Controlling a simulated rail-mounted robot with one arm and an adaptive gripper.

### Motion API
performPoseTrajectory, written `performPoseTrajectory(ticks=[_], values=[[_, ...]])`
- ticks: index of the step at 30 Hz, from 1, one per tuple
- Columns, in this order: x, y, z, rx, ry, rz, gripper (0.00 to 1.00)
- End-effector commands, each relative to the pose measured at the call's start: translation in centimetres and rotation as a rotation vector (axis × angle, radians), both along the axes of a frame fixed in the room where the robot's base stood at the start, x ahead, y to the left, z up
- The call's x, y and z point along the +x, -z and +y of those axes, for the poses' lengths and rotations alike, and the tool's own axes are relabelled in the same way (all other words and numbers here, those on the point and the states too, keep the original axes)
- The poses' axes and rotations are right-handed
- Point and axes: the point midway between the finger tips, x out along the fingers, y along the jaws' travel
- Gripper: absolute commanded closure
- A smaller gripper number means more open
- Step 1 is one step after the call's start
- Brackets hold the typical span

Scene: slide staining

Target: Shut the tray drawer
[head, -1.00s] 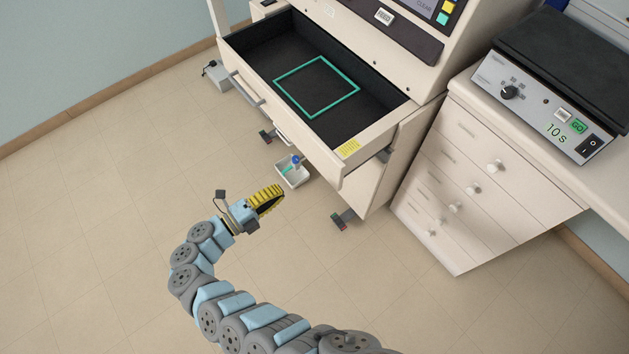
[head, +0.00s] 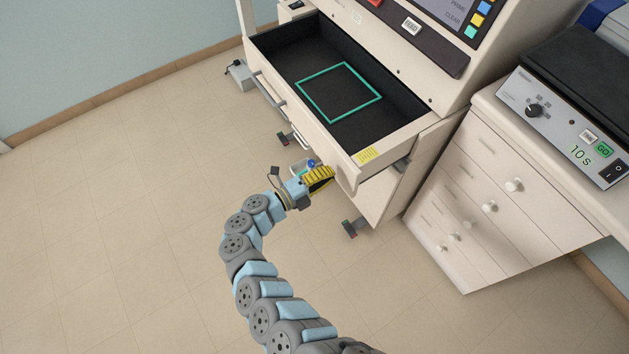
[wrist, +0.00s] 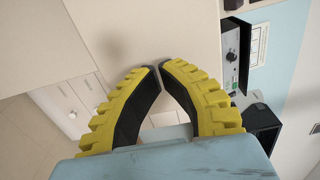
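The tray drawer (head: 300,110) stands pulled out of the cream machine in the head view. Its black inside is empty except for a teal square outline (head: 340,92) on the floor. A grey bar handle (head: 269,91) is on the left part of its front. My gripper (head: 332,172) is just in front of the right part of the drawer front, low down; I cannot tell whether it touches. In the wrist view its yellow fingers (wrist: 159,66) meet at the tips, with nothing seen between them, before a plain cream panel (wrist: 150,30).
The floor at left is free.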

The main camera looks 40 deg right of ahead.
Motion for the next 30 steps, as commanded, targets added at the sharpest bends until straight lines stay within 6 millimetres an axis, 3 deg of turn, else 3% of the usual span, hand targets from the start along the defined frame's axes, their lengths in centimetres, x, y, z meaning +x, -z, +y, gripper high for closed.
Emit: performPoseTrajectory(ticks=[6,22,30], values=[[-0.2,0.0,-1.6,0.0,-0.002,0.0,1.0],[-0.3,0.0,-2.1,-0.001,-0.001,0.0,1.0],[-0.2,0.2,-4.8,-0.003,-0.021,-0.001,1.0]])
